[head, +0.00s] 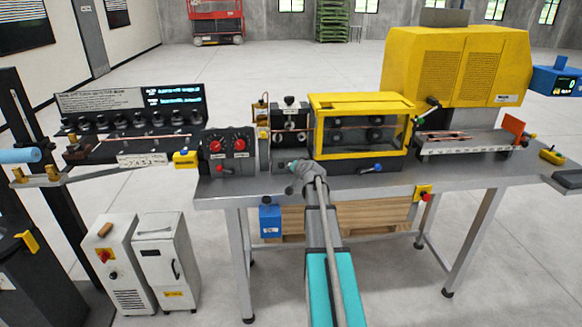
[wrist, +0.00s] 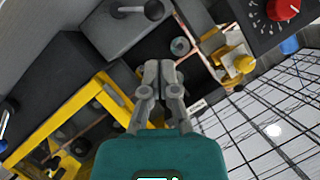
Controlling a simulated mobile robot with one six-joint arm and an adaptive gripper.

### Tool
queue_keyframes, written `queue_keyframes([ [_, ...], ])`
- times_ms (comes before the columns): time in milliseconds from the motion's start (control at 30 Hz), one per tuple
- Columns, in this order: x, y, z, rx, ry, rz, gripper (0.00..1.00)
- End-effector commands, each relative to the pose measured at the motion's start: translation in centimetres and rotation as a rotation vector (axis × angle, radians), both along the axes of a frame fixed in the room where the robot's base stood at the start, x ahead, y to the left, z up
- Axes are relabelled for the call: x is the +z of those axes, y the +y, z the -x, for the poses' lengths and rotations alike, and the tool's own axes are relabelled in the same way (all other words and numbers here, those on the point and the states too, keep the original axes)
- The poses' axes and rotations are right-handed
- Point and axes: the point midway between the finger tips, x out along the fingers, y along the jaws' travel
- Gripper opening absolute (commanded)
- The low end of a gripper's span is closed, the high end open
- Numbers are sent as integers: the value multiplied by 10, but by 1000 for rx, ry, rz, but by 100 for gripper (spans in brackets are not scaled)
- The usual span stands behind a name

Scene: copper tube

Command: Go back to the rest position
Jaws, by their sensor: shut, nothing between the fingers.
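My gripper (wrist: 160,72) shows in the wrist view with its two grey fingers together and nothing between them. In the head view my arm reaches from the bottom centre toward the bench, and its grey wrist end (head: 300,172) is in front of the black roller unit and the yellow-framed enclosure (head: 362,102). The fingers cannot be made out in the head view. In the wrist view a copper tube (wrist: 188,42) runs close past the fingertips, beside a grey block (wrist: 125,22). I cannot tell whether the fingers touch anything.
The steel bench (head: 470,165) carries a control box with red knobs (head: 228,150), the yellow-framed enclosure and a large yellow machine (head: 455,65). A black display panel (head: 130,108) stands at the left. Two white cabinets (head: 165,260) stand on the floor. Open floor lies behind the bench.

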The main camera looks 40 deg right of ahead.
Motion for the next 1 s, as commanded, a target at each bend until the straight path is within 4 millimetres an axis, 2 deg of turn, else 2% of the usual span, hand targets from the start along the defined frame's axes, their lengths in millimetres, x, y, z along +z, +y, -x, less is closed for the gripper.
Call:
queue_keyframes([
  [367, 0, 1, 0, 2, 1, 0, 0],
  [533, -5, 22, -1, 37, 29, 1, 0],
  [667, -14, 60, 1, 105, 86, 4, 0],
  [867, -38, 149, 13, 262, 236, 15, 0],
  [1000, -57, 213, 33, 378, 366, 33, 0],
])
